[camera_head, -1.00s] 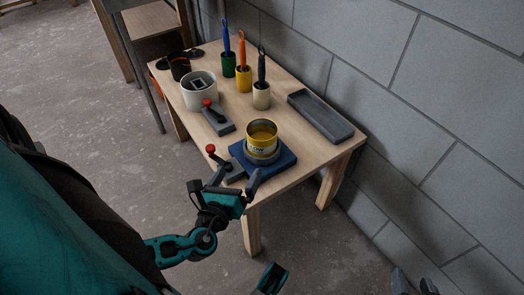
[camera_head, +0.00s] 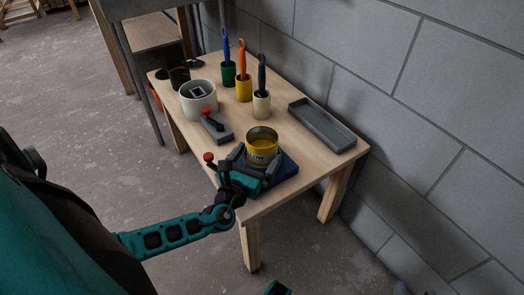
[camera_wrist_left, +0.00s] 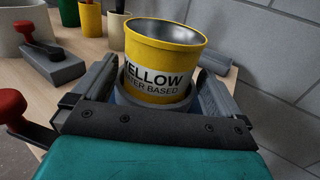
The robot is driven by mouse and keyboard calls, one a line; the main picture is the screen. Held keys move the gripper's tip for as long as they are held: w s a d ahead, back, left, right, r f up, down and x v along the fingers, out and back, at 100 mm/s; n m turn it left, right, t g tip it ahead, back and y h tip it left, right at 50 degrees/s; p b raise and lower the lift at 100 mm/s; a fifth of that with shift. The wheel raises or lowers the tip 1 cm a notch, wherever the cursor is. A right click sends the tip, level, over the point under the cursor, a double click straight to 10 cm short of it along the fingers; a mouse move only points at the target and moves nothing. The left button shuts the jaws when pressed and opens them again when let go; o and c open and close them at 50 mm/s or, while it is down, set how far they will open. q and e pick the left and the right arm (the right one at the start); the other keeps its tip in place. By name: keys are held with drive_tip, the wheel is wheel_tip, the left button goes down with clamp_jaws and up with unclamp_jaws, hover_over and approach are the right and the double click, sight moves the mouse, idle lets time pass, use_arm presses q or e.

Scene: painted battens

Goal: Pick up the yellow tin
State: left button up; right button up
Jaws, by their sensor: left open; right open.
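The yellow tin (camera_head: 262,141) stands upright near the front corner of the wooden table, on a blue base (camera_head: 287,168). In the left wrist view the tin (camera_wrist_left: 160,62) is open-topped, labelled "YELLOW", and its lower part sits in a grey-blue ring (camera_wrist_left: 131,101). My left gripper (camera_head: 254,164) is open at the near side of the tin. In the left wrist view its fingers (camera_wrist_left: 153,96) stand on either side of the tin's lower part, with gaps visible. Whether they touch the ring cannot be told. At the bottom edge of the head view, only small parts of my right gripper (camera_head: 403,289) show.
A red-knobbed lever (camera_head: 209,157) stands close left of my left gripper. A grey block with another lever (camera_head: 217,129), a white pot (camera_head: 198,97), and green, yellow and cream brush cups (camera_head: 261,104) are behind. A grey tray (camera_head: 322,126) lies along the wall side.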

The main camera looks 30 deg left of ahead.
sight(268, 138)
use_arm(q)
drive_tip(key=w, duration=0.3)
drive_tip(key=shift+w+a, duration=0.15)
drive_tip(key=shift+a, duration=0.15)
drive_tip(key=shift+c, duration=0.2)
drive_tip(key=c, duration=1.1)
